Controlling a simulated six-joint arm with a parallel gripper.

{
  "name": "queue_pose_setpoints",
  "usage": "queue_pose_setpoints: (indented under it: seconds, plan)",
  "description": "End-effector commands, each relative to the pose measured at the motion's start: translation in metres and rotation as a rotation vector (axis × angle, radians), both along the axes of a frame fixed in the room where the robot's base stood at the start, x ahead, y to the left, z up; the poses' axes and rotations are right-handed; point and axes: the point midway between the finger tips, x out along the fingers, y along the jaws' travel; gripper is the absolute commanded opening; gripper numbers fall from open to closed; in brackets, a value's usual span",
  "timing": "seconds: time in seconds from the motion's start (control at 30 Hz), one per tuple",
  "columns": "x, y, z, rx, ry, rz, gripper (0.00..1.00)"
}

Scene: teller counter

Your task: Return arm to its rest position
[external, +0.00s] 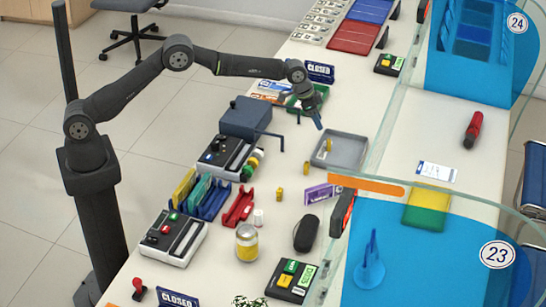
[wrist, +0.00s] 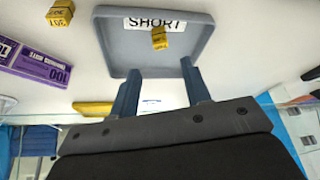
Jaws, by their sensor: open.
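My arm reaches over the counter from its column at the left. My gripper (external: 308,121) is open and empty, above the counter just behind the grey tray (external: 352,162). In the wrist view its two blue-grey fingers (wrist: 159,72) are spread apart, with nothing between them. The tray (wrist: 112,50) lies beyond the fingertips there and carries a "SHORT" label. A small yellow block (external: 329,145) is in the tray; it also shows in the wrist view (wrist: 160,40).
Two yellow blocks (external: 307,168) (external: 279,195) stand on the counter near a purple box (external: 318,193). A dark blue-grey box (external: 246,118) is left of my gripper. Glass screens (external: 385,125) stand along the right. A green item (external: 310,99) lies close behind my gripper.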

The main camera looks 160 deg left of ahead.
Motion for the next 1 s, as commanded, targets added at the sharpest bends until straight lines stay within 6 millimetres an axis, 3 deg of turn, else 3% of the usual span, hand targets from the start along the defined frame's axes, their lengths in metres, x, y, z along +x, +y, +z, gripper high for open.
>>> queue_pose_setpoints:
  seconds: [0.07, 0.1, 0.4, 0.87, 1.0]
  plan:
    - [-0.002, -0.005, 0.015, 0.003, -0.001, 0.0, 0.43]
    - [-0.002, -0.006, 0.013, -0.001, 0.0, 0.0, 0.43]
    - [0.006, 0.014, -0.038, -0.002, 0.001, 0.0, 0.43]
    - [0.016, 0.037, -0.1, -0.002, 0.0, -0.001, 0.43]
    - [0.016, 0.038, -0.069, 0.006, -0.001, -0.001, 0.43]
